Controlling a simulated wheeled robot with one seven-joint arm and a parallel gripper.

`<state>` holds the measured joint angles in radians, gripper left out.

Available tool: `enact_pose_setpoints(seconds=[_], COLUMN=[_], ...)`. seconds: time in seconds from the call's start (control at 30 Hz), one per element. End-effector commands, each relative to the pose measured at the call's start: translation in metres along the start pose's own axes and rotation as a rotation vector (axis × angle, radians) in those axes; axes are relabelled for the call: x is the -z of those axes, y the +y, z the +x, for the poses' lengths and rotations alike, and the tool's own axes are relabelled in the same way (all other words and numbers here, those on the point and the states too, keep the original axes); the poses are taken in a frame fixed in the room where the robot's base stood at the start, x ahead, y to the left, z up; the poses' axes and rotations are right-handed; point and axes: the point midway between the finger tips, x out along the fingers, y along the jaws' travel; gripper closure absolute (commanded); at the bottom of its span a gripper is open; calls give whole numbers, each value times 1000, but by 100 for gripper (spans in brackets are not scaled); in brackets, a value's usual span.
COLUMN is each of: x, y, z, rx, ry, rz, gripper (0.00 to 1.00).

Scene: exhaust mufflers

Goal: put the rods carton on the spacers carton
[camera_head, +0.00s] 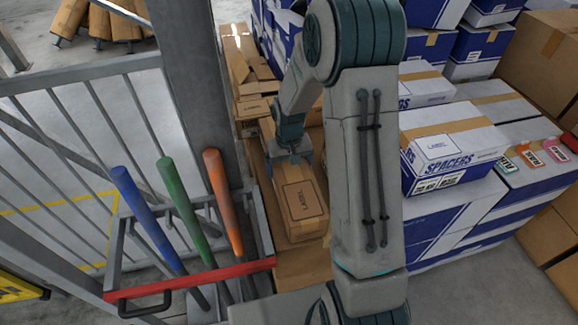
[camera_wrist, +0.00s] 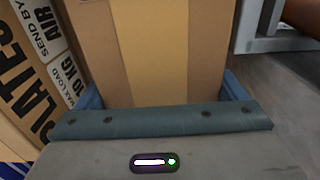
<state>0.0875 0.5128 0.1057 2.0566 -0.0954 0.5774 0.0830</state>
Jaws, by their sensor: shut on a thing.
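The spacers carton (camera_head: 462,146) is white and blue with brown tape and "SPACERS" on its side. It rests on white and blue cartons right of my arm. My gripper (camera_head: 292,158) is left of it, pointing down at a long brown carton (camera_head: 302,205), probably the rods carton; its name cannot be read. In the wrist view my gripper (camera_wrist: 160,98) has its blue fingers on both sides of this brown carton (camera_wrist: 115,50), shut on it. A tape strip runs along its middle. Whether it is lifted off what lies beneath cannot be told.
Small coloured labelled items (camera_head: 530,155) lie right of the spacers carton. A rack with blue, green and orange bats (camera_head: 180,195) and a grey post (camera_head: 190,70) stand close left of the brown carton. A carton marked "PLATES" (camera_wrist: 28,85) shows in the wrist view.

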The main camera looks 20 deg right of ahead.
Motion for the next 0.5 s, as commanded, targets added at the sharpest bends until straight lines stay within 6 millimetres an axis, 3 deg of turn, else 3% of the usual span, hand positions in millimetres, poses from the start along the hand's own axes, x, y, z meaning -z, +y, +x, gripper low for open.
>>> enact_pose_setpoints(seconds=[0.33,0.37,0.5], x=[1,0,0], y=[0,0,0], z=[3,3,2], rx=[0,0,0], ry=[3,1,1], rz=[0,1,1], gripper=[71,4,0])
